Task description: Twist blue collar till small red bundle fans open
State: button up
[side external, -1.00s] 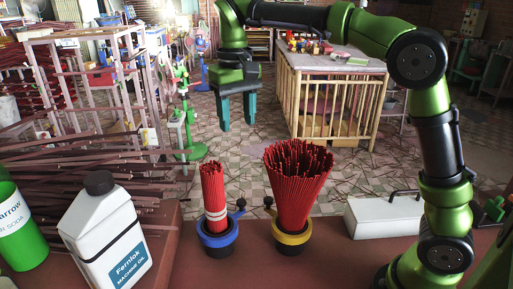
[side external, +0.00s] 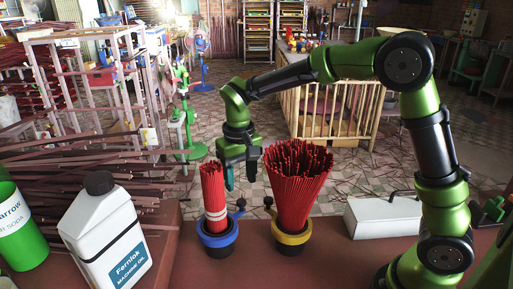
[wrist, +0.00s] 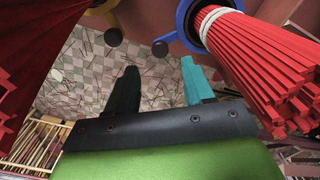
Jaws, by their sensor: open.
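The blue collar (side external: 218,238) sits around the base of the small red bundle (side external: 213,190), with a dark knobbed lever (side external: 240,205) at its upper right. The small bundle is narrow and upright, with white bands around it. In the wrist view the small bundle (wrist: 262,70) is at the right and the blue collar (wrist: 187,22) at the top. My gripper (side external: 239,186) is open, its fingers pointing down beside the small bundle's upper part, on its right. In the wrist view my gripper (wrist: 162,82) has nothing between its fingers.
A wide, fanned red bundle (side external: 296,180) stands in a yellow collar (side external: 291,238) close on the right. A white oil jug (side external: 105,235) and a green container (side external: 20,225) stand left. A white box (side external: 383,217) lies right. Bare red tabletop (side external: 180,265) shows in front.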

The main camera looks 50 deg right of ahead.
aim_at(241, 200)
notch_tip(241, 200, down, 6)
jog(key=shift+r, duration=0.1)
jog(key=shift+c, duration=0.4)
grip_shut()
